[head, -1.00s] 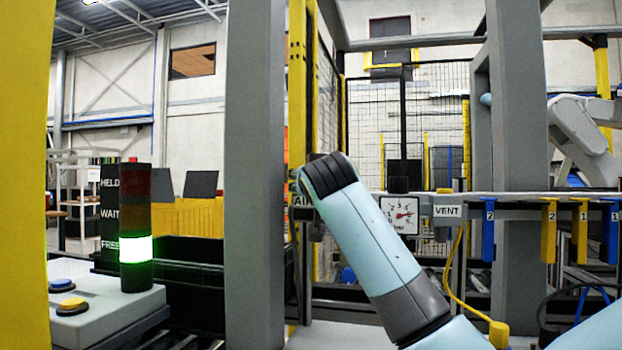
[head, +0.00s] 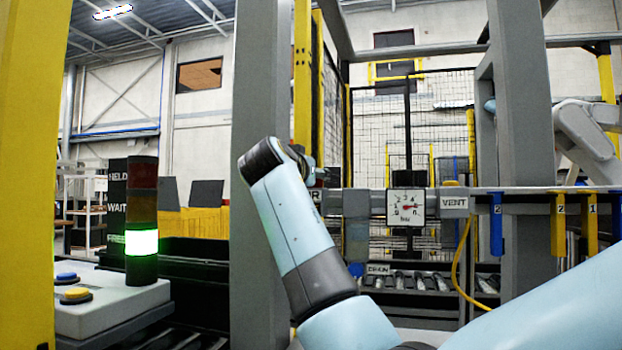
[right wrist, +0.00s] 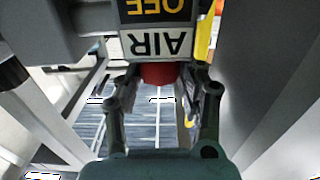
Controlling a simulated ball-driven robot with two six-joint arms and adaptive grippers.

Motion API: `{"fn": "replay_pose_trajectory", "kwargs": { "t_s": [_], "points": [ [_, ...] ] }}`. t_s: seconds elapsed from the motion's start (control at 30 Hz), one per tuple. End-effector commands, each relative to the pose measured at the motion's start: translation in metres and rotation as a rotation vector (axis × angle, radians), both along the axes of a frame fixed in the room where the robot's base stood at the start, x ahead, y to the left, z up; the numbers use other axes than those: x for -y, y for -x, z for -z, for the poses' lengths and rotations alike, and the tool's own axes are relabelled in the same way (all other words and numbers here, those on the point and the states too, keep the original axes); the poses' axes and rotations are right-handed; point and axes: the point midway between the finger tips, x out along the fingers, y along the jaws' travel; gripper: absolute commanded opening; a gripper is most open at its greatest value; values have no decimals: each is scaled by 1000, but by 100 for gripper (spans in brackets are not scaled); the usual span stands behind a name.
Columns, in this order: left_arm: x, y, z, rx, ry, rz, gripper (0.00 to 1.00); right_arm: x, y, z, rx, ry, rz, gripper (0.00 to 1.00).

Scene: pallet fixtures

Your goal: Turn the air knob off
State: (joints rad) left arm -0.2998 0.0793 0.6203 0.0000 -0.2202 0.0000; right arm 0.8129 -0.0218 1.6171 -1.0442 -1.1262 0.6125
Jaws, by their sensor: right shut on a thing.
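The red air knob (right wrist: 158,74) shows in the right wrist view, just below the white AIR label (right wrist: 157,44). A black OFF plate (right wrist: 160,10) sits beyond that label, upside down in this view. My right gripper (right wrist: 163,86) has its two fingers on either side of the knob and is shut on it. The knob's exact turn angle cannot be told. My left gripper is not in view.
A pressure gauge (head: 407,206) and a VENT label (head: 454,203) sit right of the AIR label on the pipe. A yellow hose hangs below. A grey post (head: 262,90) stands close left of my arm. The stack light (head: 142,242) glows green at FREE.

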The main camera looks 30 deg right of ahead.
Motion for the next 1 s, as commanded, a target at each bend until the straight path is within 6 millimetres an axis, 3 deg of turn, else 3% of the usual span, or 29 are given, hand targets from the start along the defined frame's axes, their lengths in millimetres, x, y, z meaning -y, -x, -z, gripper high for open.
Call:
{"fn": "replay_pose_trajectory", "kwargs": {
  "t_s": [0.2,0.23,0.4,0.73,1.0],
  "points": [
    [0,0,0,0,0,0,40,0,0,-1,2,1,-1,7],
    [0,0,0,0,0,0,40,0,0,-1,2,1,-1,41],
    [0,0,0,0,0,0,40,0,0,-1,2,1,-1,62],
    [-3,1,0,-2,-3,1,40,-5,3,0,2,-1,-3,62],
    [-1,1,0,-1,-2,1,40,-40,32,1,2,-4,-3,62]
  ]
}}
